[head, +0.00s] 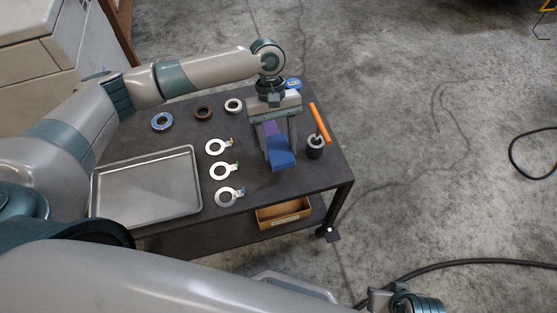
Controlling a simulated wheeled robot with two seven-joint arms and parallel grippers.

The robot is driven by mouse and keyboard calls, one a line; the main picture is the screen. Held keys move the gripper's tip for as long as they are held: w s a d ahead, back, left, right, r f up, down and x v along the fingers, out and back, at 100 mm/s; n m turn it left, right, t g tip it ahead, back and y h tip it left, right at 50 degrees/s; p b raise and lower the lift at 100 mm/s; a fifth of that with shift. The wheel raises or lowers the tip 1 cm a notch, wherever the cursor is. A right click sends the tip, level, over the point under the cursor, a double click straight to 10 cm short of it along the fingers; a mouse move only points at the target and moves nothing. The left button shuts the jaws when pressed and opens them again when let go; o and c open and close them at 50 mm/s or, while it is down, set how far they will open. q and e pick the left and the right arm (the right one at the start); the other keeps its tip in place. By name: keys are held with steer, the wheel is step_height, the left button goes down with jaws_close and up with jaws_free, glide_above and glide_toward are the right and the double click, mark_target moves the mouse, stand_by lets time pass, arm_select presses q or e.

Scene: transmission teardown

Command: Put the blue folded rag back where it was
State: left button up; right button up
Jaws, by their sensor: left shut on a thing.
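The blue folded rag (282,160) is between the fingers of my left gripper (281,158), at the right part of the dark table. My left gripper points down and is shut on the rag. Its fingers and palm hide part of the rag, and I cannot tell whether the rag touches the table top. My right arm crosses the bottom of the head view, and its fingers do not show.
A metal tray (148,185) fills the table's left. A blue item (293,84) is behind; a cardboard box (284,214) sits below.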

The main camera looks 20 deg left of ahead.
mark_target(279, 160)
arm_select(q)
steer(key=shift+f, duration=0.55)
arm_select(e)
steer(key=shift+w+a, duration=0.1)
steer(key=shift+a, duration=0.05)
arm_select(q)
step_height(279, 160, down, 4)
steer(key=shift+f+b, duration=0.2)
steer(key=shift+b, duration=0.2)
steer(key=shift+f, duration=0.3)
arm_select(e)
steer(key=shift+w+a+f+t, duration=0.1)
steer(key=shift+w+a+t, duration=0.2)
steer(key=shift+w+a, duration=0.2)
steer(key=shift+s, duration=0.15)
arm_select(q)
steer(key=o, duration=1)
steer(key=shift+f, duration=0.1)
arm_select(e)
steer(key=shift+s+d, duration=0.1)
steer(key=shift+d, duration=0.05)
steer(key=shift+f, duration=0.1)
